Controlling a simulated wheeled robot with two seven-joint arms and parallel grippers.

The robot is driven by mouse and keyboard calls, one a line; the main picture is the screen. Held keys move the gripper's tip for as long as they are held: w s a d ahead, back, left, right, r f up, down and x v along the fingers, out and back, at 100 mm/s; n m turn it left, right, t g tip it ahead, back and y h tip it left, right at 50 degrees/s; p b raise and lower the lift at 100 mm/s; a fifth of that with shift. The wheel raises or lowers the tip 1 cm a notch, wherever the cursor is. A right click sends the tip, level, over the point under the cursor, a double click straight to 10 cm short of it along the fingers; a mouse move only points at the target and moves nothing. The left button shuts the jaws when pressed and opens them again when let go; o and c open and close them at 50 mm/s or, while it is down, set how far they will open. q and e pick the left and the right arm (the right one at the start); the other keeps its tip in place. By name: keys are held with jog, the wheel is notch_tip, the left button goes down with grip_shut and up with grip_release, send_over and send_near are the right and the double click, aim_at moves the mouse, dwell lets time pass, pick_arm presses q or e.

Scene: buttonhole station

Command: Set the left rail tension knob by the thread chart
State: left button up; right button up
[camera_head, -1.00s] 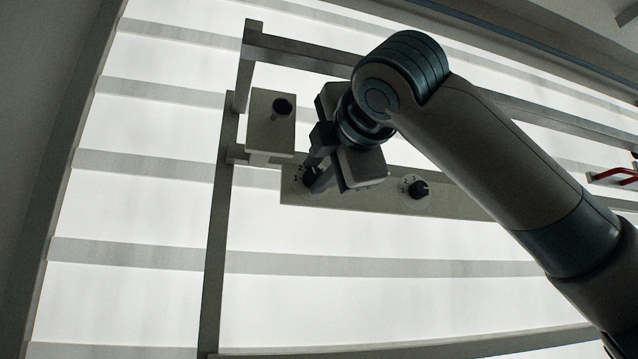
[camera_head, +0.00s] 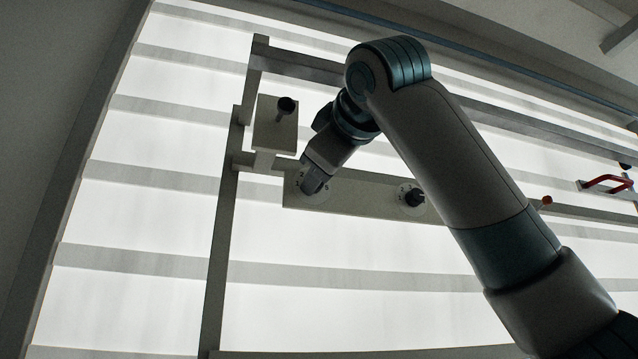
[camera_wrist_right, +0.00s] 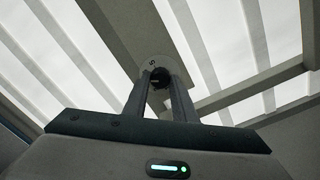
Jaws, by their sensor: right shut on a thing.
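My right gripper (camera_head: 313,183) is at the left dial on the pale rail (camera_head: 370,200) and covers most of the knob there. The dial's numbers show around the fingers. In the right wrist view, the dark left knob (camera_wrist_right: 160,77) with a light mark sits between the two fingers (camera_wrist_right: 160,92), which are shut on it. Part of the round pale dial plate (camera_wrist_right: 153,64) shows behind it. A second black knob (camera_head: 414,197) on its own dial is farther right on the rail. My left gripper and a thread chart are not in view.
A pale box (camera_head: 268,137) with a black-ended peg (camera_head: 286,106) stands just above and left of the left dial. A dark post (camera_head: 222,220) runs down at the left. A red handle (camera_head: 606,181) and a red ball (camera_head: 547,200) are at the right.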

jog(key=shift+f+m+b, duration=0.1)
jog(key=shift+m+b, duration=0.5)
jog(key=shift+m, duration=1)
jog(key=o, duration=1)
jog(key=shift+o, duration=0.2)
